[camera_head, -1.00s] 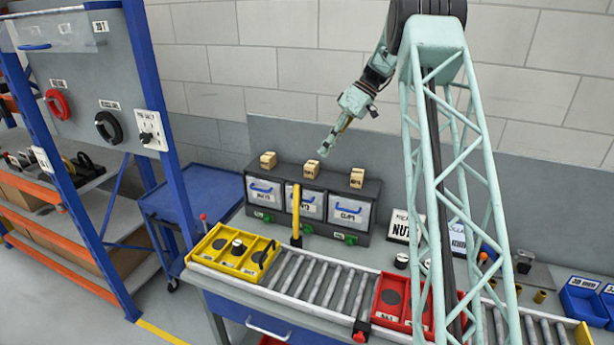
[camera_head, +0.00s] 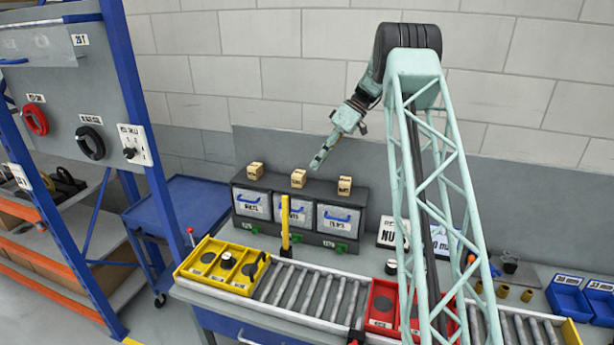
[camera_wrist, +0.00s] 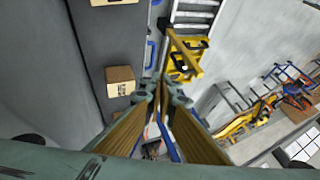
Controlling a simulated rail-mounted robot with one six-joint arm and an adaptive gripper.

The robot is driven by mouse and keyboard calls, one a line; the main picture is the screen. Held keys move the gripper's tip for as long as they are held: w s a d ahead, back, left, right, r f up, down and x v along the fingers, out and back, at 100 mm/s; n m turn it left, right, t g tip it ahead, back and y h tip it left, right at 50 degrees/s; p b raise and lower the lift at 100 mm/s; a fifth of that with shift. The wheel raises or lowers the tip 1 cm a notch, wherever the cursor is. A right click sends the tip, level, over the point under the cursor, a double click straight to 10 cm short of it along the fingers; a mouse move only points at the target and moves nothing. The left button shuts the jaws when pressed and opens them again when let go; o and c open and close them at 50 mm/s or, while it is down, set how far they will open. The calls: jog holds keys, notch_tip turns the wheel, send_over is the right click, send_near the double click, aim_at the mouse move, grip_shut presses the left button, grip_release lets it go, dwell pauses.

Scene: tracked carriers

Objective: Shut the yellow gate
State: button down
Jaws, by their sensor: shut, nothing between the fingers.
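The yellow gate (camera_head: 285,222) is a narrow bar standing upright at the back edge of the roller conveyor (camera_head: 310,291), just right of the yellow tray (camera_head: 205,254). In the wrist view a yellow bar (camera_wrist: 184,50) that looks like the gate lies beyond my fingers. My gripper (camera_head: 317,163) is shut and empty. It hangs in the air above and a little right of the gate's top, apart from it. In the wrist view my gripper (camera_wrist: 158,92) points down, with its fingertips close together.
A dark rack of grey bins (camera_head: 296,214) stands behind the conveyor. Several small cardboard boxes (camera_head: 298,179) sit on its top, close to my gripper. A red tray (camera_head: 380,303) is on the conveyor to the right. A blue cart (camera_head: 185,200) stands at the left.

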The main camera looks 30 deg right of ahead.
jog(key=s+a+f+p, duration=0.1)
jog(key=a+f+p, duration=0.1)
jog(key=a+f, duration=0.5)
jog(key=shift+a+f, duration=0.25)
jog(key=shift+a, duration=0.95)
jog(key=shift+s+a, duration=0.2)
jog(key=shift+a, duration=0.05)
jog(key=shift+s+a+r+h+b, duration=0.1)
jog(key=shift+s+r+h+b, duration=0.15)
jog(key=shift+b, duration=0.2)
